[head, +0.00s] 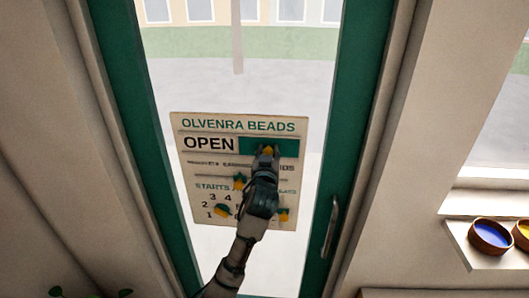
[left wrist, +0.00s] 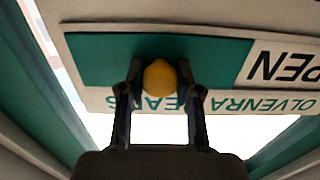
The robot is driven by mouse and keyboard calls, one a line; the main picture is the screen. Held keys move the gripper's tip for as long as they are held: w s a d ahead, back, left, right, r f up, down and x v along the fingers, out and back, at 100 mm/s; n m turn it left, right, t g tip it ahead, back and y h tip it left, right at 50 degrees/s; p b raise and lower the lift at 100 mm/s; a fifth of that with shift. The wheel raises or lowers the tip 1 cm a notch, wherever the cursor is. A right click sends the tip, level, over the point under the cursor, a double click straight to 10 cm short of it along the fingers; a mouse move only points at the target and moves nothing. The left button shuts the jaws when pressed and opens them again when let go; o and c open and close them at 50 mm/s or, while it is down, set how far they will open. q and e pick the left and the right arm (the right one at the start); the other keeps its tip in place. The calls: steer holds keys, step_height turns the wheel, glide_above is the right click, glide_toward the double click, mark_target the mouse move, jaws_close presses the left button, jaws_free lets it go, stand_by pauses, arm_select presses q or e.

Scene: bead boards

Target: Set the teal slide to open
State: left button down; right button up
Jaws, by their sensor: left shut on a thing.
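The cream sign board (head: 184,170) hangs on the glass of a green-framed door and reads "OLVENRA BEADS". The teal slide (head: 285,147) covers the right half of its upper row, and the word OPEN (head: 209,143) shows on the left half. In the left wrist view the teal slide (left wrist: 95,60) carries a round yellow knob (left wrist: 160,78). My left gripper (head: 266,152) is at this knob, and its two fingers (left wrist: 160,95) are shut on it from both sides. My right gripper is not in view.
Lower on the board are more yellow knobs on teal pieces, such as one at the lower left (head: 222,210), and number rows partly hidden by my arm. A metal door handle (head: 331,226) is at the right. Bowls with blue (head: 491,236) and yellow contents stand on a sill.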

arm_select(q)
steer(key=shift+s+d, duration=0.1)
steer(key=shift+d, duration=0.25)
steer(key=c, duration=0.8)
jaws_free()
steer(key=s, duration=1.1)
steer(key=shift+s, duration=0.25)
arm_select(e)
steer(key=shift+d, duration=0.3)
arm_select(q)
steer(key=shift+f, duration=0.15)
